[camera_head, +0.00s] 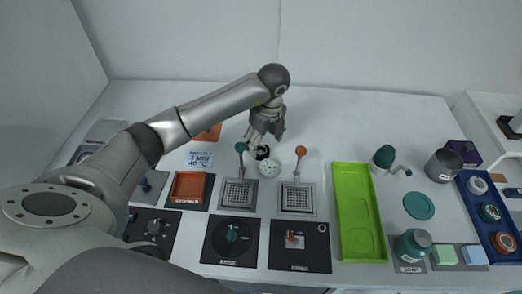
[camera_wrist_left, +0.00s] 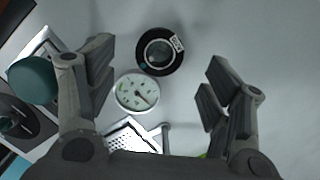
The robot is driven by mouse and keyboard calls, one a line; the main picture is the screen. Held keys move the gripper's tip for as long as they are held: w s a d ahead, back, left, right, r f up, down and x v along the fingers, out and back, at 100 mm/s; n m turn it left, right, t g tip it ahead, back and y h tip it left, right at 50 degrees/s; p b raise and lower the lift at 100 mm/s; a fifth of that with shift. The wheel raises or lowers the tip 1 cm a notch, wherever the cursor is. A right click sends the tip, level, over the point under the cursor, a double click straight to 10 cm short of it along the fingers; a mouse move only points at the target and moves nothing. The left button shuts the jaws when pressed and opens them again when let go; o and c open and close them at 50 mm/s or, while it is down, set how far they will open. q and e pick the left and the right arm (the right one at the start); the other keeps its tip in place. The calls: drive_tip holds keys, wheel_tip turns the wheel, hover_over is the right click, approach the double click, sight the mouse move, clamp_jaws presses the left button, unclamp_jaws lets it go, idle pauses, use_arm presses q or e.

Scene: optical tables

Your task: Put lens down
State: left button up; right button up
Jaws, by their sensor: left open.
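The lens (camera_wrist_left: 160,52) is a round piece of glass in a black ring mount with a small white label. In the head view the lens (camera_head: 262,153) is a small dark disc on the white table, partly hidden by my fingers. My left gripper (camera_head: 265,138) is above it and points down. In the left wrist view my left gripper (camera_wrist_left: 158,75) has its fingers wide apart, with the lens between them in the picture and clear of both. My right gripper is not in view.
A white dial gauge (camera_head: 269,168) sits right beside the lens. Two perforated plates (camera_head: 239,195) with knobbed levers stand in front. A green tray (camera_head: 359,212) lies to the right. An orange tray (camera_head: 188,187) is at the left. The table behind the gripper is clear.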

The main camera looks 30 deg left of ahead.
sight(261, 150)
use_arm(q)
drive_tip(key=f, duration=0.4)
drive_tip(key=shift+w+a+f+p, duration=0.1)
drive_tip(key=shift+a+f+p, duration=0.05)
drive_tip(key=shift+a+p, duration=0.2)
drive_tip(key=shift+c, duration=0.5)
